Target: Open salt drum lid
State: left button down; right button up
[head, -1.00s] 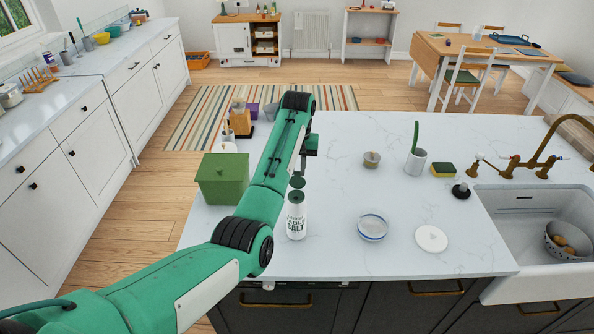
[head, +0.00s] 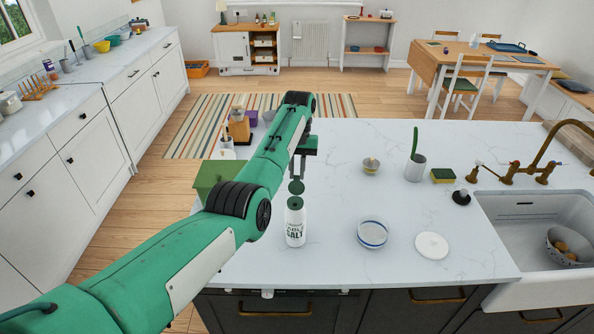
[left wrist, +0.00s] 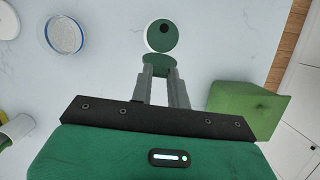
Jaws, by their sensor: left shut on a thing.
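The white salt drum (head: 295,229) stands upright on the island worktop, with "SALT" lettering on its side. Its round green lid (head: 296,187) is tilted up above the drum's green top. In the left wrist view, the drum's top (left wrist: 154,43) shows a white rim and a small dark hole. The lid (left wrist: 159,63) shows there at the rim's near edge. My left gripper (head: 298,177) is over the drum, its fingers shut on the lid; they also show in the left wrist view (left wrist: 160,77). Whether lid and drum still join is unclear. My right gripper is out of view.
A green box (head: 209,172) stands left of the drum, partly behind my arm. A blue-banded glass dish (head: 372,232) and a white disc (head: 432,245) lie to the right. Farther right are a sponge (head: 443,175) and the sink (head: 525,207). Worktop between drum and dish is clear.

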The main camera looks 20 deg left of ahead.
pick_arm(q)
jog(key=shift+s+f, duration=0.15)
jog(key=shift+f, duration=0.15)
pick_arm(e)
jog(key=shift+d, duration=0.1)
pick_arm(q)
jog(key=c, duration=1.4)
grip_release()
jog(key=shift+o, duration=0.4)
jog(key=shift+w, duration=0.2)
jog(key=p+v, duration=0.1)
jog(key=v, duration=1.2)
jog(key=shift+w+r+p, duration=0.15)
jog(key=shift+r+p, duration=0.2)
jog(key=shift+r, duration=0.05)
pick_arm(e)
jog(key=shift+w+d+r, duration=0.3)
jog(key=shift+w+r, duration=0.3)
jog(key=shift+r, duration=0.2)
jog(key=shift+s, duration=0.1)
